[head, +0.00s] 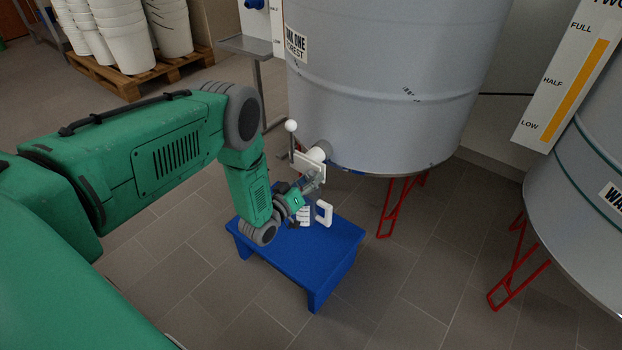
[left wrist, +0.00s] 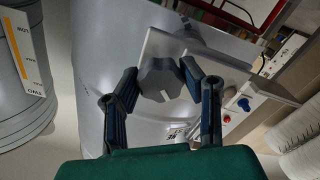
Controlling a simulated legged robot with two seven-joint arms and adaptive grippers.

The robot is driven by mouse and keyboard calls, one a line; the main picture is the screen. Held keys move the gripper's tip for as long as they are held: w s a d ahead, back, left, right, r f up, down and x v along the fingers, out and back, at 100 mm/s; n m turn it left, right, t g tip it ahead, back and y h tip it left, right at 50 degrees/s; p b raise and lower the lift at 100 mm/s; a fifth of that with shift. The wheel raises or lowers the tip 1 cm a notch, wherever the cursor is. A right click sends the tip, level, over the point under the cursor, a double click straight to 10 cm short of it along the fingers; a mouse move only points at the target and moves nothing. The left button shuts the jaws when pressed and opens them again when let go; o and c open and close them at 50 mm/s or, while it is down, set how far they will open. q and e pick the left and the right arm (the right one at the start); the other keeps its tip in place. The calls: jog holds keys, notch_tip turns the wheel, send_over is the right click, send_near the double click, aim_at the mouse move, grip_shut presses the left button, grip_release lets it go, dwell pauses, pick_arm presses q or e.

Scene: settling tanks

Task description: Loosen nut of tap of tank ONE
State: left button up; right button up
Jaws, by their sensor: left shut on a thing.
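Tank ONE (head: 385,90) is the pale grey tank at upper centre in the head view, with a label reading ONE. Its tap (head: 310,165) sticks out low on the near side, with a pale plate and a white ball-ended lever (head: 291,126). In the left wrist view the grey faceted nut (left wrist: 160,82) sits between the fingers of my left gripper (left wrist: 162,72), in front of the pale plate (left wrist: 190,45). My left gripper (head: 312,182) is shut on the nut. In the head view the gripper and wrist largely hide the nut. My right gripper is not in view.
A blue stool (head: 335,245) stands below the tap, with small white items (head: 324,213) on it. Red tank legs (head: 392,207) stand to its right. A second tank (head: 580,190) with a level gauge (head: 568,80) is at right. White buckets (head: 125,35) stand on a pallet (head: 135,75).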

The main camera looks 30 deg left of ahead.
pick_arm(q)
jog(key=n, duration=0.4)
jog(key=shift+a+n, duration=0.2)
jog(key=shift+n, duration=0.1)
jog(key=n+b, duration=0.1)
jog(key=n, duration=0.3)
jog(key=shift+n+b, duration=0.3)
jog(key=shift+n, duration=0.1)
jog(key=shift+a, duration=0.1)
jog(key=o, duration=1.1)
jog(key=shift+s, duration=0.1)
jog(key=shift+o, duration=0.2)
jog(key=shift+s, duration=0.5)
jog(key=s+a, duration=0.1)
jog(key=s, duration=1)
jog(key=shift+f, duration=0.15)
